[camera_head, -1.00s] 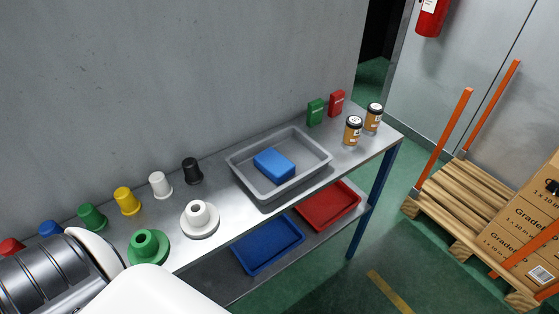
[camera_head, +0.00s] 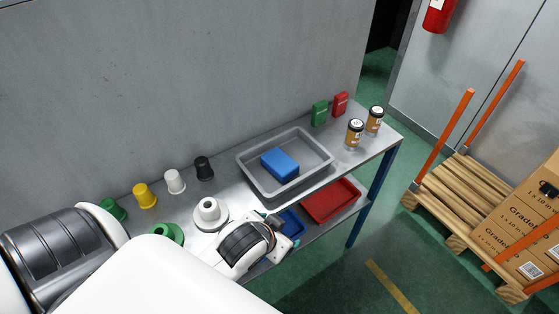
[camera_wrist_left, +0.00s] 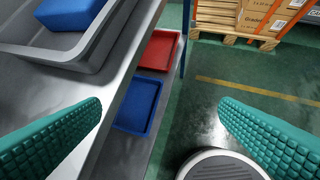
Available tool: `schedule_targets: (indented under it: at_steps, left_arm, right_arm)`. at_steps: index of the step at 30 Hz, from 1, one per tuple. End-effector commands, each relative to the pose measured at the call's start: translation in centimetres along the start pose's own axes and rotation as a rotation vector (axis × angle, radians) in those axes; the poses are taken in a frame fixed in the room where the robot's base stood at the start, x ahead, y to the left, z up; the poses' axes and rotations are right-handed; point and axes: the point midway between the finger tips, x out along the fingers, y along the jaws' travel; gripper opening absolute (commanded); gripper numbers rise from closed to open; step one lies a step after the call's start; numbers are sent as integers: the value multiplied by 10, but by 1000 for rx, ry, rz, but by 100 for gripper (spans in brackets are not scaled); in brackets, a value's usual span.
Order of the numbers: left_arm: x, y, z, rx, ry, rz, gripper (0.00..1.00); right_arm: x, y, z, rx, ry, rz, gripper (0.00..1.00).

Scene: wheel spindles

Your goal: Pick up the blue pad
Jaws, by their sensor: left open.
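The blue pad (camera_head: 280,165) lies flat in the grey tray (camera_head: 243,176) on the upper shelf. In the left wrist view the pad (camera_wrist_left: 70,12) shows at the top left, partly cut off, inside the tray (camera_wrist_left: 100,52). My left gripper (camera_head: 287,229) is at the shelf's front edge, in front of the tray and apart from the pad. In the left wrist view its teal ridged fingers (camera_wrist_left: 160,112) are wide apart with nothing between them. My right gripper is not in view.
White (camera_head: 210,213) and green (camera_head: 165,234) spindles stand left of the tray. Several coloured cups line the wall. Jars (camera_head: 355,133) and green and red boxes (camera_head: 340,103) stand right of the tray. Red (camera_head: 332,200) and blue (camera_head: 291,222) trays sit on the lower shelf.

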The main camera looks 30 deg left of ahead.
Motion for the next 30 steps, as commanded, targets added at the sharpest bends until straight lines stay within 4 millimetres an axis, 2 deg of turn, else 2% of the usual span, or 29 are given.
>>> schedule_targets:
  at_steps: [1,6,11,14,15,18,20,22,25,28,30]
  left_arm:
    - [1,3,25,2,-88,22,85]
    - [1,5,101,5,-384,63,85]
    - [-17,-6,181,57,-726,50,85]
    - [-42,-26,234,143,-986,-12,85]
    - [-55,-38,253,197,-1093,-55,85]
    - [-84,-75,283,378,-1321,-199,85]
    - [-96,-98,289,514,-1414,-306,85]
    - [-102,-122,287,698,-1471,-438,85]
    - [-93,-144,270,986,-1441,-626,85]
    - [-66,-143,246,1277,-1272,-778,85]
    - [-39,-124,230,1457,-1075,-850,85]
  right_arm:
    - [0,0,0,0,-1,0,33]
    - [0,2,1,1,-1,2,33]
    - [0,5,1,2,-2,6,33]
    - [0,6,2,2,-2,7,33]
    - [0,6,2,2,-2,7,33]
    - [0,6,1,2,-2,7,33]
    - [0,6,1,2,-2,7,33]
    - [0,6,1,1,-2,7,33]
    - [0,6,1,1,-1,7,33]
    - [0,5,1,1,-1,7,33]
    - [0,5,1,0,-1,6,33]
